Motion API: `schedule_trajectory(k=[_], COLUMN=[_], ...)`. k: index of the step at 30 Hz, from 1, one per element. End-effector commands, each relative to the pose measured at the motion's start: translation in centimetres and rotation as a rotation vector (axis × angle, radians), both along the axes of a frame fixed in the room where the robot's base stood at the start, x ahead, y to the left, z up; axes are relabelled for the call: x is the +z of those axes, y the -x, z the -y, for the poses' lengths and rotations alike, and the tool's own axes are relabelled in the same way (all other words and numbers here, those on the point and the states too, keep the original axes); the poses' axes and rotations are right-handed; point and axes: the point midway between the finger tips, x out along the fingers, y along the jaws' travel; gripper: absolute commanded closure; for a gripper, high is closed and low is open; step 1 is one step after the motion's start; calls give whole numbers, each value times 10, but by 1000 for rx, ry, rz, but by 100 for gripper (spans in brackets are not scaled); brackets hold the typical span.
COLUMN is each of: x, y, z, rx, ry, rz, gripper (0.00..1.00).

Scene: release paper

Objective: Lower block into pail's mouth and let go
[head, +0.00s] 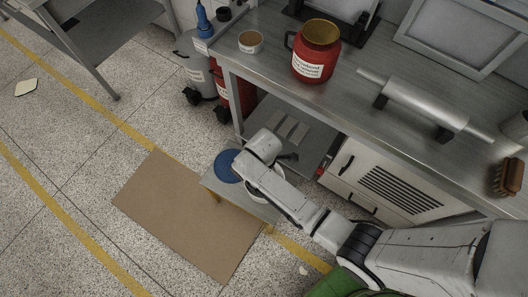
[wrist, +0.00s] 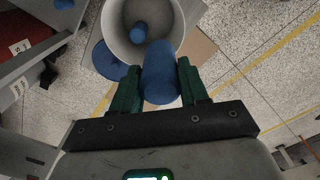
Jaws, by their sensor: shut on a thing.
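My gripper (wrist: 158,88) is shut on a blue rounded block (wrist: 160,72), held between its two green fingers in the wrist view. The white pail (wrist: 109,24) stands just beyond the fingertips, its mouth open towards the camera. The block's far end overlaps the pail's near rim in the picture; its height over the rim I cannot tell. Another small blue piece (wrist: 138,33) shows inside the pail. In the head view my arm covers the gripper, the held block and most of the pail.
A blue disc (head: 227,165) lies on the small low table (head: 214,184), beside the pail. Brown cardboard (head: 180,215) lies on the floor. A steel workbench (head: 350,88) with a red pot (head: 315,62) and a roller (head: 425,100) stands behind. Open floor is at the left.

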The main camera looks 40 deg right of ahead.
Motion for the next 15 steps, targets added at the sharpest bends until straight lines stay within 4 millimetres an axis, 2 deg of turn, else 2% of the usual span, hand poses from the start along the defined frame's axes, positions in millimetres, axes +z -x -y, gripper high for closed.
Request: schedule_trajectory(k=[1, 15], x=[-8, -51], y=[0, 0], z=[0, 0], rx=[0, 0], ry=[0, 0], rz=[0, 1], gripper=[89, 89])
